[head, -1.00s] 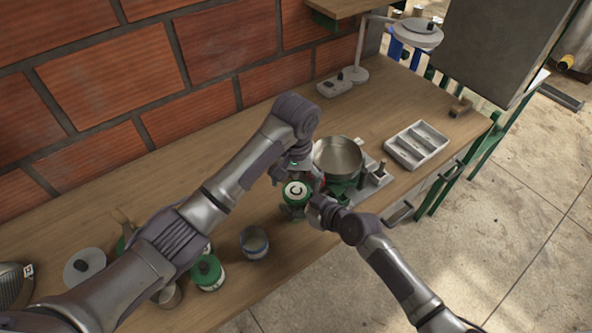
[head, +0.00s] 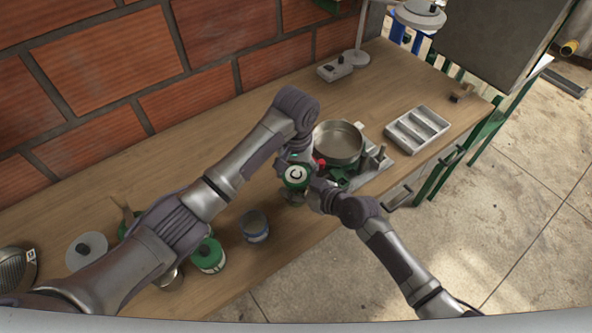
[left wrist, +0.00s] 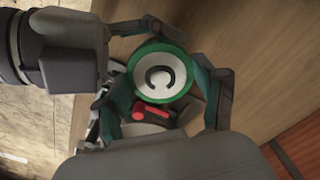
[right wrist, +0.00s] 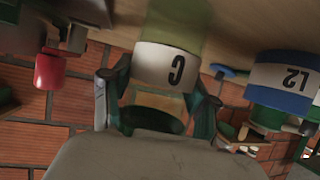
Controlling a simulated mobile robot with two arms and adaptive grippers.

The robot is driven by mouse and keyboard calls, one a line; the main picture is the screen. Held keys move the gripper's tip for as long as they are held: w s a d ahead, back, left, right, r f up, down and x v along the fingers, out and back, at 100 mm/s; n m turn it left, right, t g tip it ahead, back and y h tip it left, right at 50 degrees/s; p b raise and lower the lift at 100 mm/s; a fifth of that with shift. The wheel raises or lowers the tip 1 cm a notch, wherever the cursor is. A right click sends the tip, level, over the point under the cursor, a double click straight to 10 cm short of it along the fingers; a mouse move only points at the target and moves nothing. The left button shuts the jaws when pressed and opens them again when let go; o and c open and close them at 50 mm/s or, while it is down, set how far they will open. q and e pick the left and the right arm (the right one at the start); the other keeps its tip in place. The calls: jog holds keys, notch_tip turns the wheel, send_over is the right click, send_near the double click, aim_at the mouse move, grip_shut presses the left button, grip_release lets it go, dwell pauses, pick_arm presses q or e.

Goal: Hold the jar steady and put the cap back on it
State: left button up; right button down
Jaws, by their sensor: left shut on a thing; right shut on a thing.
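The cap (head: 296,175) has a white top marked C and a green rim, and it also shows face-on in the left wrist view (left wrist: 160,77). My left gripper (head: 294,164) comes from behind, its fingers shut on both sides of the cap. The jar (right wrist: 167,67) has a white label marked C. My right gripper (head: 318,194) is shut on it from the side, and its fingers flank the jar in the right wrist view (right wrist: 158,100). I cannot tell whether the cap touches the jar's rim.
A metal pan (head: 341,144) and a red knob (head: 320,163) stand close to the right. A green-capped jar (head: 208,256) stands further left. A grey compartment tray (head: 418,130) lies at the right.

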pick_arm(q)
jog(key=m, duration=0.3)
jog(key=o, duration=1.1)
jog(key=shift+o, duration=0.9)
jog(key=shift+d, duration=0.1)
jog(key=shift+r, duration=0.1)
